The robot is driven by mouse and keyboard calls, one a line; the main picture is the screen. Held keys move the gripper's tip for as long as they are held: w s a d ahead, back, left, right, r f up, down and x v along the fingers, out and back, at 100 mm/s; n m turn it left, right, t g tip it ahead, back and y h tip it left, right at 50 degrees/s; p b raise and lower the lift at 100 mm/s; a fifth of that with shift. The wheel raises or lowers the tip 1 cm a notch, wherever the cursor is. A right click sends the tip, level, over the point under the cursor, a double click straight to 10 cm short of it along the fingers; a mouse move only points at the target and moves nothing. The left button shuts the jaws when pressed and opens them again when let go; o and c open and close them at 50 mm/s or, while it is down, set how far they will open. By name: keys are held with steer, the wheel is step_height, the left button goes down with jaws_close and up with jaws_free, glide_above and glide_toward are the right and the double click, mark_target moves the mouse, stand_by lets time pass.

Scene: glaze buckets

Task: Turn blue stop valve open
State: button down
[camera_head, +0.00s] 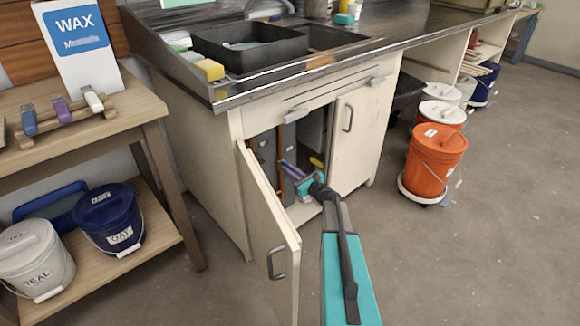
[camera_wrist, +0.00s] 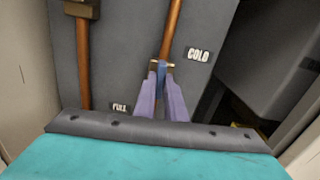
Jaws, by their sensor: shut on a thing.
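The blue stop valve shows in the wrist view as a narrow blue handle (camera_wrist: 161,78) below a brass fitting on a copper pipe (camera_wrist: 173,28). A "COLD" label (camera_wrist: 198,54) is beside this pipe. My gripper (camera_wrist: 162,72) has its purple fingers shut on the blue handle, one on each side, hiding part of it. In the head view my gripper (camera_head: 284,165) reaches into the open sink cabinet, near the copper pipe. The valve is too small and covered to make out there.
The left cabinet door (camera_head: 268,235) stands open beside my arm; the right door (camera_head: 352,135) looks shut. A second copper pipe (camera_wrist: 82,60) runs at the left, with a brass-coloured block at its top. Orange bucket (camera_head: 435,158) and open floor are to the right.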

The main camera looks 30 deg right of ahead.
steer(key=shift+m+p, duration=0.3)
steer(key=shift+m, duration=0.2)
steer(key=c, duration=1.8)
jaws_free()
steer(key=shift+s, duration=0.1)
steer(key=shift+s+d+p, duration=0.2)
steer(key=shift+s+d, duration=0.1)
steer(key=shift+s, duration=1.95)
steer(key=shift+s+d+p, duration=0.25)
steer(key=shift+s+d, duration=0.1)
steer(key=shift+s, duration=1.9)
steer(key=shift+s+d+p, duration=0.2)
steer(key=shift+s+d, duration=0.1)
steer(key=shift+s, duration=1.95)
steer(key=shift+s, duration=0.1)
